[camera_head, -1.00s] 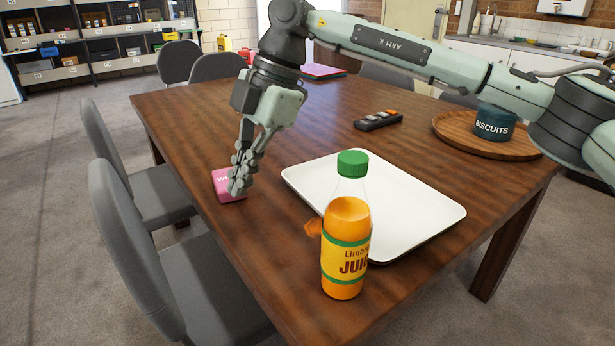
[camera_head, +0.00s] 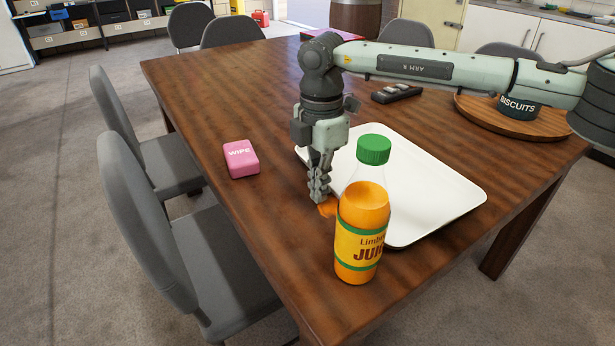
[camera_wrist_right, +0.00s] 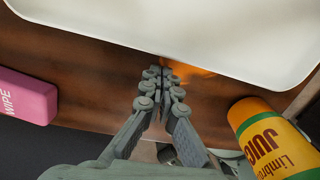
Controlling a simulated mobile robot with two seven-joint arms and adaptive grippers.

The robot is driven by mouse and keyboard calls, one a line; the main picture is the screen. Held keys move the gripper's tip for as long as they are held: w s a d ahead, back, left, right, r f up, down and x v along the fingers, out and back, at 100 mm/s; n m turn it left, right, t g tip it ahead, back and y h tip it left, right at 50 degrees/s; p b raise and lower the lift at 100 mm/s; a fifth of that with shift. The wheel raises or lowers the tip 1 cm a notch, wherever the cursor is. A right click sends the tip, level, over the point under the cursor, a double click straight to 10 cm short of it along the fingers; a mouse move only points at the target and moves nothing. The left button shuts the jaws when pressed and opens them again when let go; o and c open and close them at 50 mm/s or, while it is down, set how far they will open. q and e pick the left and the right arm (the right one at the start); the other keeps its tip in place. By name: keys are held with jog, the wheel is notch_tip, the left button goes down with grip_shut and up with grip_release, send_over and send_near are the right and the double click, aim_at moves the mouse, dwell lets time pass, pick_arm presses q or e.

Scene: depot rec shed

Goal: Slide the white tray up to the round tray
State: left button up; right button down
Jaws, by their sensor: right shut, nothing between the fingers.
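The white tray (camera_head: 432,190) lies on the wooden table, partly hidden behind the juice bottle and my right gripper. It also shows along the top of the right wrist view (camera_wrist_right: 215,30). The round wooden tray (camera_head: 520,124) stands at the table's right side, with a gap of bare table between the two. My right gripper (camera_head: 319,199) is shut and empty, pointing down close to the white tray's near left edge; it also shows in the wrist view (camera_wrist_right: 163,75). I cannot tell whether it touches the tray. My left gripper is not in view.
A juice bottle (camera_head: 360,235) stands at the tray's near edge, close to my right gripper. An orange patch (camera_head: 327,208) lies by the fingertips. A pink WIPE box (camera_head: 241,159) sits left. A dark biscuits tin (camera_head: 518,107) stands on the round tray. A remote (camera_head: 397,93) lies behind.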

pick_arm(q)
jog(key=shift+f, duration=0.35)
pick_arm(e)
jog(key=shift+w+d, duration=0.35)
jog(key=shift+d, duration=0.15)
